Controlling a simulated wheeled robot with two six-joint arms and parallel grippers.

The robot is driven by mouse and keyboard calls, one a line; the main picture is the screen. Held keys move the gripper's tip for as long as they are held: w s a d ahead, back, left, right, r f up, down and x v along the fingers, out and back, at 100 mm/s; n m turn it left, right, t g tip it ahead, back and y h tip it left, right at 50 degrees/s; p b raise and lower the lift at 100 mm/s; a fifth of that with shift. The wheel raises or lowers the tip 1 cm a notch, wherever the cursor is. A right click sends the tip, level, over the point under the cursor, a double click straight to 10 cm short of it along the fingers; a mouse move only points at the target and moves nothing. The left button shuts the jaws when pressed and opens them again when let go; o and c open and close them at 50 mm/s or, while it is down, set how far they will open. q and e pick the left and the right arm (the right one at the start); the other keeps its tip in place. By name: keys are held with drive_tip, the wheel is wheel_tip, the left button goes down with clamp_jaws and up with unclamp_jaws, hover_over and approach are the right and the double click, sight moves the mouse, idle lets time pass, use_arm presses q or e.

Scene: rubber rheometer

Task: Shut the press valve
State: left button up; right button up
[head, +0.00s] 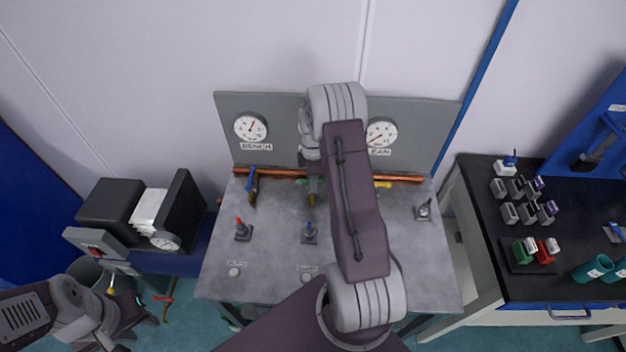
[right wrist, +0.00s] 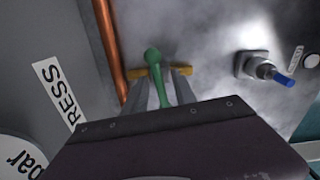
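The press valve has a green handle (right wrist: 154,70) and a brass body (right wrist: 184,70), seen in the right wrist view beside the copper pipe. The handle lies roughly along the pipe and across the body. In the head view its green end (head: 300,181) shows just left of my right gripper (head: 313,192); my right arm hides the rest. My right gripper (right wrist: 165,88) is open, a finger on each side of the handle, with gaps seeming to show. Contact is not clear. My left gripper (head: 130,325) is low at the left, away from the bench; its opening is unclear.
A blue-handled valve (head: 252,180) and a yellow-handled valve (head: 383,184) sit along the copper pipe (head: 405,178). Red (head: 242,230) and blue (head: 309,232) toggles stand on the bench. The PRESS label (right wrist: 58,92) is on the back panel. A black-topped counter (head: 535,285) stands right.

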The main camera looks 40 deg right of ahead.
clamp_jaws()
drive_tip(key=shift+m, duration=0.3)
drive_tip(key=shift+m+p, duration=0.3)
drive_tip(key=shift+m, duration=0.3)
unclamp_jaws()
wheel_tip(320, 180, up, 9)
drive_tip(key=shift+b, duration=0.4)
